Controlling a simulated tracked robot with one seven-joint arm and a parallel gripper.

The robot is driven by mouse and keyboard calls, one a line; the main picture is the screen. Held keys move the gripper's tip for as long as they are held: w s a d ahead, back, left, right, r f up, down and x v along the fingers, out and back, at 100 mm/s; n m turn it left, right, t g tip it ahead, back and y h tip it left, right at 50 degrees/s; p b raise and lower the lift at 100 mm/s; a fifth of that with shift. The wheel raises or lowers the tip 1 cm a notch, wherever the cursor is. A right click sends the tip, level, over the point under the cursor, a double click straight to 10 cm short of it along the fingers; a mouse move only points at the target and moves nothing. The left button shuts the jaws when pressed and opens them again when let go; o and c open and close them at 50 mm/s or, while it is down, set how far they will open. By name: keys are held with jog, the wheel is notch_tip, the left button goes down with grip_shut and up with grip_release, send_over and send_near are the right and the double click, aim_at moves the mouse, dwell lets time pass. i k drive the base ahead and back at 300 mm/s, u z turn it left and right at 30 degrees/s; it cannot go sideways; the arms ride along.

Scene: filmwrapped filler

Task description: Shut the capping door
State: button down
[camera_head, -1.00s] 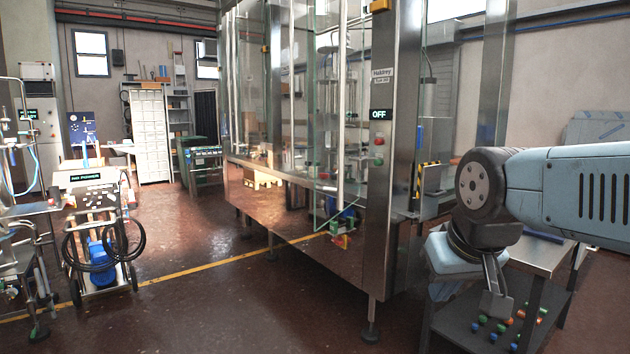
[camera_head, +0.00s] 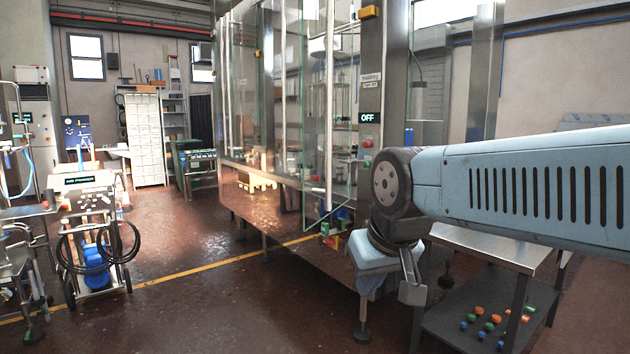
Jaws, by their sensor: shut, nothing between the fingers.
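The tall glass-walled filling machine (camera_head: 245,205) stands in the middle of the view. A clear glass door (camera_head: 318,205) with a long white upright bar (camera_head: 329,110) stands swung out from its front, left of the steel post with the OFF sign (camera_head: 370,118). No label on the door is readable, so I cannot tell for certain that it is the capping door. My gripper (camera_head: 412,292) points down, shut and empty, right of the door and lower in the picture, apart from it. My arm hides the machine's lower right corner.
A steel table (camera_head: 500,245) with coloured caps (camera_head: 490,322) on its lower shelf stands close by my gripper on the right. A wheeled pump cart (camera_head: 95,250) stands at the left. The floor (camera_head: 210,310) before the machine is clear.

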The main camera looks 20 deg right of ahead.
aim_at(331, 42)
jog(key=u, duration=0.05)
jog(key=i, duration=1.5)
jog(key=z, duration=0.05)
